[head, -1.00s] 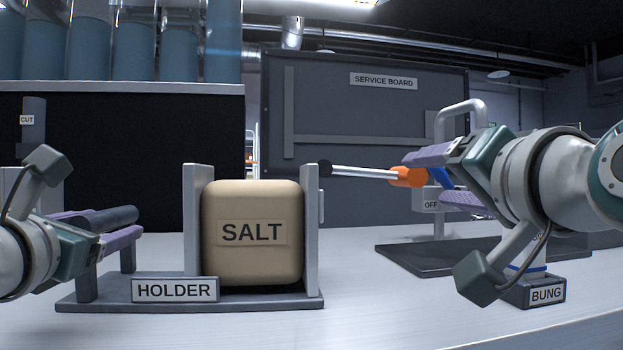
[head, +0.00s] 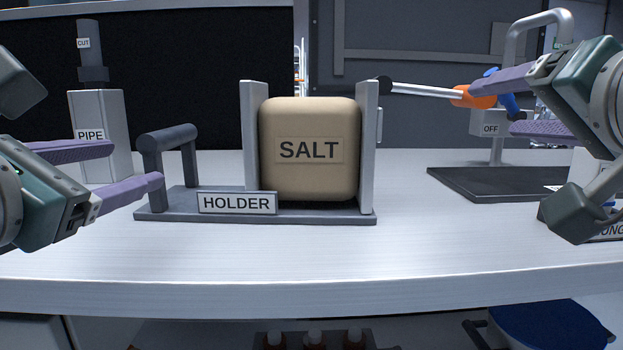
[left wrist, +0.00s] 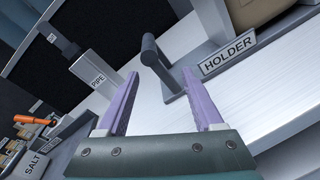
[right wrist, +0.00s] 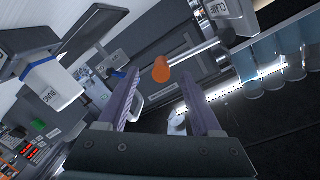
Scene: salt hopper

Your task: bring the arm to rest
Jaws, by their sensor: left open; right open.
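My left gripper (head: 136,166) is open and empty in the head view, just left of the holder's dark handle (head: 170,138). In the left wrist view the handle (left wrist: 152,55) stands beyond the spread fingertips, clear of them. The tan SALT block (head: 309,150) sits upright between the grey posts of the holder (head: 340,215). My right gripper (head: 494,105) is open at the right. An orange knob (head: 475,97) on a silver rod shows by its fingertips. In the right wrist view the knob (right wrist: 161,69) lies beyond and between the fingers; I cannot tell whether they touch.
The PIPE block (head: 100,150) stands behind my left gripper. A dark base with a grey arch (head: 480,184) and an OFF label stands at back right. The BUNG block (head: 608,232) is partly hidden by my right arm. The table front (head: 300,255) is clear.

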